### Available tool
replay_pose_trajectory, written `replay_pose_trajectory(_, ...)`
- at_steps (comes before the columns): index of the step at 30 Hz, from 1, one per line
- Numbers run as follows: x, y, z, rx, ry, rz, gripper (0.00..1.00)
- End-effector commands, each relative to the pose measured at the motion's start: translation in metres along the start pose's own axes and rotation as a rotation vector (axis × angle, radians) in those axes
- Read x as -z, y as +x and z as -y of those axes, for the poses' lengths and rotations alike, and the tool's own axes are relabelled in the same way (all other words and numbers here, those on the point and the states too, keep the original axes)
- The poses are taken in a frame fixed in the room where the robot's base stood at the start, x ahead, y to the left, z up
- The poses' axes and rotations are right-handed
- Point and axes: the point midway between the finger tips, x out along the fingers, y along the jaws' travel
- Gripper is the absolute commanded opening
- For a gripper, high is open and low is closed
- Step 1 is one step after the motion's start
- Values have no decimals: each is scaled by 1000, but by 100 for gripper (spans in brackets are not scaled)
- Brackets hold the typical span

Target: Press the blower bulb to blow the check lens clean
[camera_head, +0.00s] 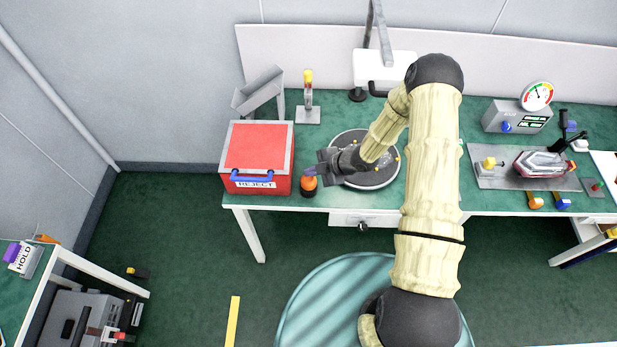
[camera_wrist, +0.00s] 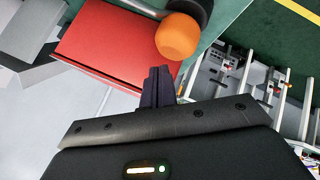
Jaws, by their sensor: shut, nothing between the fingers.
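The orange blower bulb (camera_head: 309,183) sits on a dark base at the front edge of the green bench, just right of the red reject box. It also shows in the wrist view as an orange ball (camera_wrist: 178,38) beyond my fingertips. My gripper (camera_head: 322,172) is beside the bulb, at its upper right in the head view. In the wrist view its dark fingers (camera_wrist: 158,82) are shut and empty, with a small gap in the picture between them and the bulb. I cannot tell whether they touch it. I cannot make out the check lens for certain.
The red reject box (camera_head: 259,150) stands close to the left of the bulb. A dark round turntable (camera_head: 355,180) lies under my forearm. A fixture with a tail lamp (camera_head: 545,163) and a dial gauge (camera_head: 537,95) stand on the right. Green floor lies in front.

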Motion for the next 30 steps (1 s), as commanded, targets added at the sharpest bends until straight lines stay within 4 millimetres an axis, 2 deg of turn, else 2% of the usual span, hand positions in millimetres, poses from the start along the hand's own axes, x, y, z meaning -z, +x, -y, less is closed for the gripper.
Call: replay_pose_trajectory(30,-6,7,6,0,0,0,0)
